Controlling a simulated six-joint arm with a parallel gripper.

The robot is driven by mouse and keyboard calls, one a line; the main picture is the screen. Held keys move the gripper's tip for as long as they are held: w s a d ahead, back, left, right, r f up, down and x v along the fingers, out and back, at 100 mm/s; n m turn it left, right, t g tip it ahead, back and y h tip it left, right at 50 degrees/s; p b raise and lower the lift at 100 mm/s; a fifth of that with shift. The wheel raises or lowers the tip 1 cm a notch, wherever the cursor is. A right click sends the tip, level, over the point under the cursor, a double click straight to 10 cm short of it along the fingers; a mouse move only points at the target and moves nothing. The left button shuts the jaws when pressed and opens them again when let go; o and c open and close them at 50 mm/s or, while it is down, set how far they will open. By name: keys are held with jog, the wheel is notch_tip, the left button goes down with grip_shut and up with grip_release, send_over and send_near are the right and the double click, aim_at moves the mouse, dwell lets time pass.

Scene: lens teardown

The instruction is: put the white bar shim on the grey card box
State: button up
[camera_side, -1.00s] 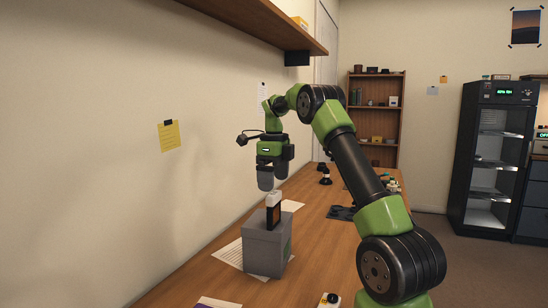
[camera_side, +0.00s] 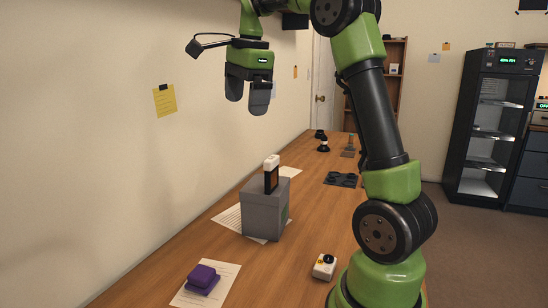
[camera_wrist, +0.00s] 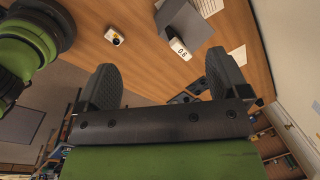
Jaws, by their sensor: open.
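The grey card box (camera_side: 263,215) stands on the wooden table and also shows in the wrist view (camera_wrist: 188,22). An upright black and orange piece (camera_side: 270,183) stands on it, with a white block (camera_side: 271,162) at its upper end. In the wrist view this white block (camera_wrist: 180,48) is marked "0.6"; I take it as the white bar shim, but cannot tell whether it is separate from the dark piece. My gripper (camera_side: 247,100) is open and empty, clearly above the box and apart from the block. Its two fingers also show in the wrist view (camera_wrist: 163,75).
A purple block (camera_side: 203,278) lies on paper at the near left. A small white box with a black knob (camera_side: 325,265) is at the near right. A dark tray (camera_side: 341,179) and several small things stand farther back. The wall borders the table at left.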

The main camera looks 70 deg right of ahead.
jog(key=s+a+n+t, duration=0.3)
jog(key=s+a+n, duration=0.3)
jog(key=a+n, duration=0.55)
jog(key=s+a+f+n+t+y, duration=0.2)
jog(key=s+a+f+n, duration=0.3)
jog(key=s+a+n, duration=0.2)
jog(key=shift+s+a+f+n+y, duration=0.25)
jog(key=shift+s+f+n+y, duration=0.15)
jog(key=shift+n, duration=0.65)
